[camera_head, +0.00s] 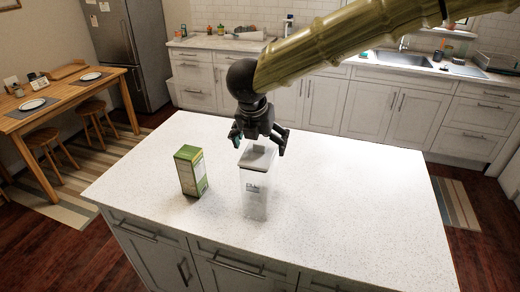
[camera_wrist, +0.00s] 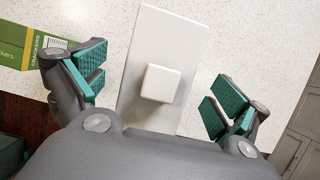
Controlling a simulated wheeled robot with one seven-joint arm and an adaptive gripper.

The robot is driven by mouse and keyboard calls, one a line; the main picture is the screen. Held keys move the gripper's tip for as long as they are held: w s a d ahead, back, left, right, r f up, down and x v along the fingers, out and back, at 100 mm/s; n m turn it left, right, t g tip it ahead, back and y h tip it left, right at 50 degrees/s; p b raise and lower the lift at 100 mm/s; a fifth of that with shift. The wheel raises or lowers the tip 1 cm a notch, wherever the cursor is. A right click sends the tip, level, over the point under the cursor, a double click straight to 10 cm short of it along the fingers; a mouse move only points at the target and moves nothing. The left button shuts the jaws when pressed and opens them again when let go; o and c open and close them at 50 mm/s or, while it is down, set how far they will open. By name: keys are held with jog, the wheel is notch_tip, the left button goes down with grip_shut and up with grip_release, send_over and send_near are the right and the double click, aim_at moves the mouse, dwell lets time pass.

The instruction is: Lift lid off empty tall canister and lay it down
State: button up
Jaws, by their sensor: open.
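A tall clear canister (camera_head: 256,196) stands upright on the white island countertop and looks empty. Its lid (camera_head: 257,157) is on top, pale grey to white with a raised square knob (camera_wrist: 161,83), seen from above in the wrist view. My gripper (camera_head: 259,147) is directly above and slightly behind the canister's top, pointing down. Its fingers are spread, with green pads on either side of the knob in the wrist view (camera_wrist: 157,92). The pads are apart from the knob, and nothing is held.
A green cracker box (camera_head: 191,171) stands upright just left of the canister; it also shows in the wrist view (camera_wrist: 28,45). The countertop (camera_head: 350,205) is clear to the right of the canister. The island's front edge is close to the canister.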

jog(key=shift+f, duration=0.1)
jog(key=c, duration=1.1)
jog(key=shift+c, duration=0.2)
jog(key=shift+r+b, duration=0.35)
jog(key=shift+r, duration=0.3)
jog(key=shift+s+d+r+b, duration=0.15)
jog(key=shift+r+b, duration=0.15)
jog(key=shift+r, duration=0.25)
jog(key=shift+s+d+r+b, duration=0.15)
jog(key=shift+r+b, duration=0.1)
jog(key=shift+r, duration=0.3)
jog(key=s+d+r, duration=0.2)
jog(key=s+d, duration=0.1)
jog(key=s, duration=0.3)
jog(key=s+d+r, duration=0.3)
jog(key=s, duration=0.4)
jog(key=shift+s+d, duration=0.3)
jog(key=shift+d, duration=0.1)
